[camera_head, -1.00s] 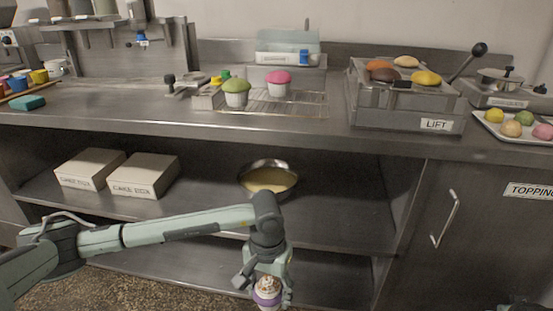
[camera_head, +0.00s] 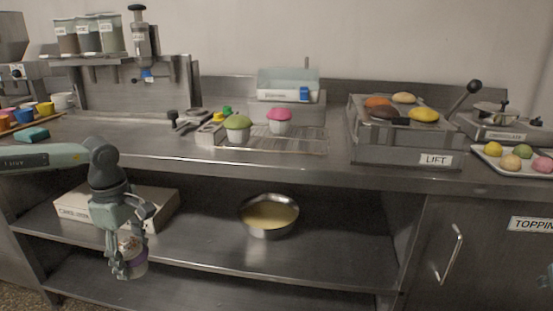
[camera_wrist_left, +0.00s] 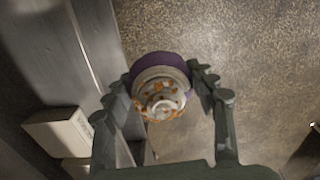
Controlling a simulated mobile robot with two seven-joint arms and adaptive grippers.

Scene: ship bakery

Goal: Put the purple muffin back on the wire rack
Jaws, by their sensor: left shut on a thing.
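My left gripper (camera_head: 130,262) is shut on the purple muffin (camera_head: 136,268), in front of the lower shelf at the left. In the left wrist view the muffin (camera_wrist_left: 160,88) shows a purple case, pale frosting and orange bits, between the two fingers (camera_wrist_left: 162,95). The wire rack (camera_head: 290,140) lies on the counter, above and to the right of the gripper. A green-topped muffin (camera_head: 238,129) and a pink-topped muffin (camera_head: 279,122) stand at its left part. The rack's right part is bare.
The counter edge (camera_head: 230,165) lies between the gripper's height and the rack. Cake boxes (camera_head: 160,205) and a metal bowl of batter (camera_head: 268,215) sit on the shelf below. The lift (camera_head: 405,150) stands right of the rack; small tools (camera_head: 185,122) lie to its left.

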